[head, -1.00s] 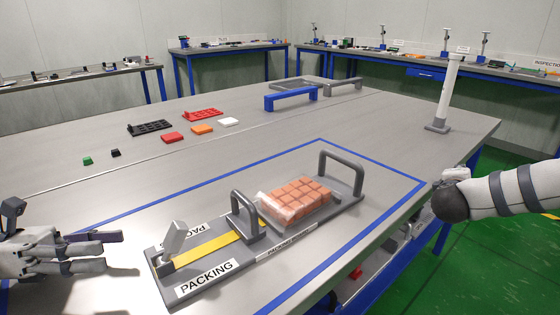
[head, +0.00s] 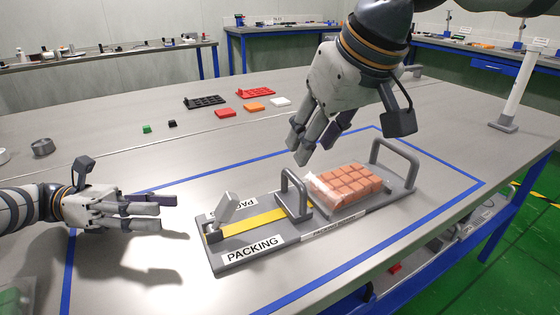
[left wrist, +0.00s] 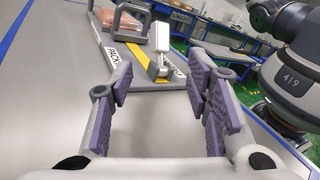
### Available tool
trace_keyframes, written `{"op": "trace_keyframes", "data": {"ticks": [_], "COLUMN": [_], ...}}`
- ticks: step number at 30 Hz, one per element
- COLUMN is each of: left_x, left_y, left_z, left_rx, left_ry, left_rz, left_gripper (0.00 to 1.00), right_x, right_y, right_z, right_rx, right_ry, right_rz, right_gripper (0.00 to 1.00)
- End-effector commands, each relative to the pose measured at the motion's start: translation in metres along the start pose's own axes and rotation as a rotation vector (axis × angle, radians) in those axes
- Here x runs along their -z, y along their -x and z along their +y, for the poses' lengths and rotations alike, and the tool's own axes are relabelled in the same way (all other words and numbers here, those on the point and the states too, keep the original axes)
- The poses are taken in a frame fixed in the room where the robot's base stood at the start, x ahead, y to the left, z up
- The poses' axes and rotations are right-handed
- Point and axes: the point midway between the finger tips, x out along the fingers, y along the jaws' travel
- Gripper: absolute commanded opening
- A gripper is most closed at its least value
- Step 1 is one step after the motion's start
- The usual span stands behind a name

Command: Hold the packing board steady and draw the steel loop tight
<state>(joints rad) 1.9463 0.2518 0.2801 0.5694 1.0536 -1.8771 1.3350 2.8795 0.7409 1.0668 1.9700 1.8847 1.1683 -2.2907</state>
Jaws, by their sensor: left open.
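The grey packing board (head: 405,194) lies on the table with a yellow strap (head: 252,222) along it. An upright grey steel loop (head: 293,192) stands at the strap's end near the board's middle. A tilted grey lever (head: 226,207) stands at the left end. My left gripper (head: 160,212) is open and empty, just left of the board. In the left wrist view the lever (left wrist: 159,38) lies ahead between its open fingers. My right gripper (head: 316,150) hangs fingers down, above and behind the loop, with its fingers apart and nothing between them.
A wrapped pack of reddish blocks (head: 343,183) sits on the board's right half. A taller grey handle (head: 395,160) stands at the right end. Blue tape (head: 440,165) outlines this area. Red and black trays (head: 205,102) and small blocks lie further back.

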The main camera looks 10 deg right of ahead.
Motion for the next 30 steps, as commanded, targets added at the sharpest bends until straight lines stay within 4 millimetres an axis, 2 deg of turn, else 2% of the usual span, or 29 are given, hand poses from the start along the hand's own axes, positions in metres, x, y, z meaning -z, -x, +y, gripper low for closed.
{"op": "trace_keyframes", "data": {"ticks": [5,12,18,22,29,30], "left_x": [-0.001,0.000,0.000,0.000,0.000,0.000], "left_y": [-0.018,-0.077,-0.111,-0.120,-0.121,-0.121], "left_z": [0.000,-0.001,0.000,0.000,0.000,0.000], "left_rx": [0.005,0.005,0.002,0.001,0.000,0.000], "left_ry": [0.002,0.002,0.000,-0.001,-0.001,-0.001], "left_rz": [0.000,0.003,0.002,0.001,0.001,0.001], "left_gripper": [0.45,0.45,0.45,0.45,0.45,0.40], "right_x": [0.000,0.000,0.000,0.000,0.000,0.000], "right_y": [0.000,0.000,-0.001,-0.001,-0.001,-0.001], "right_z": [0.001,0.001,0.002,0.002,0.002,0.002], "right_rx": [-0.001,-0.002,-0.003,-0.003,-0.003,-0.003], "right_ry": [0.001,0.001,0.001,0.002,0.002,0.002], "right_rz": [0.000,0.000,0.000,0.000,0.000,0.000], "right_gripper": [0.33,0.33,0.33,0.33,0.33,0.33]}}
